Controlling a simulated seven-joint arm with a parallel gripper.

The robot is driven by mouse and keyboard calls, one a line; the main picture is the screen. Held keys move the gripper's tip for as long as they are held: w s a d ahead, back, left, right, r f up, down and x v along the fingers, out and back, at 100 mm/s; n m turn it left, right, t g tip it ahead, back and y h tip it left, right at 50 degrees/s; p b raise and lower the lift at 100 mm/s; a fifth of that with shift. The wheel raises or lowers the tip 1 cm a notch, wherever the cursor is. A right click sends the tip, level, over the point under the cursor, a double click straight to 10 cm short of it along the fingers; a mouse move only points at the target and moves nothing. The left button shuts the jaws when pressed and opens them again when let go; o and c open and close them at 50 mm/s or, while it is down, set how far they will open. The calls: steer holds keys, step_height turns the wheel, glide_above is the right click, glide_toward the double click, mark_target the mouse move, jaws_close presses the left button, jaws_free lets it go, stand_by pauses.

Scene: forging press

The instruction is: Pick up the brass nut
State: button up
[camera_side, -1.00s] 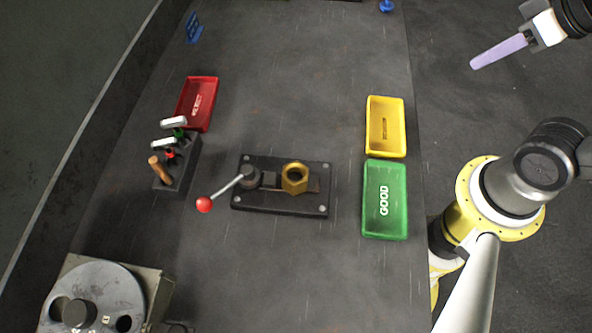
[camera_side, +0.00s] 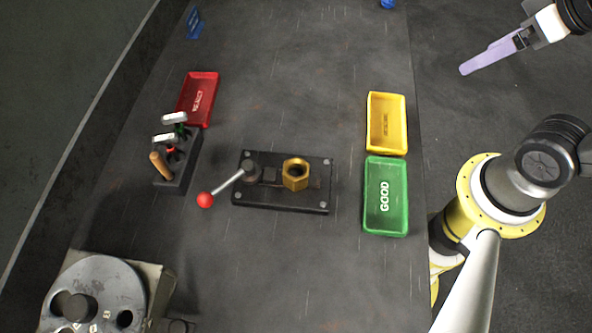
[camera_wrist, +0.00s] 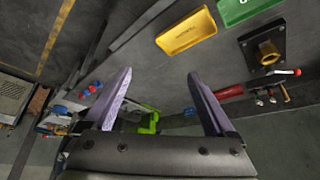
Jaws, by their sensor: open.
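The brass nut (camera_side: 295,174) is a gold hexagonal ring. It sits on the dark clamp plate (camera_side: 283,206) in the middle of the table, beside the lever with the red knob (camera_side: 205,200). It also shows in the wrist view as the brass nut (camera_wrist: 268,55) at the upper right, on the same dark plate. My gripper (camera_side: 464,69) is at the upper right of the side view, out past the table's right edge and well apart from the nut. In the wrist view its two purple fingers (camera_wrist: 158,76) are spread with nothing between them.
A yellow tray (camera_side: 403,123) and a green GOOD tray (camera_side: 404,200) lie between the nut and my arm. A red REJECT tray (camera_side: 213,100) and a tool block (camera_side: 178,180) with several handles stand left. A round machine (camera_side: 105,275) is at lower left.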

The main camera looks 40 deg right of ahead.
steer(key=m+g+y, duration=0.4)
steer(key=m+g, duration=0.1)
steer(key=m, duration=1.6)
glide_above(292, 176)
steer(key=d, duration=0.2)
steer(key=f, duration=0.8)
steer(key=s+f, duration=0.1)
steer(key=f, duration=0.3)
steer(key=shift+w+d+x, duration=0.15)
steer(key=shift+x, duration=1.25)
steer(key=shift+w+d+x, duration=0.1)
steer(key=shift+x, duration=1.3)
jaws_close()
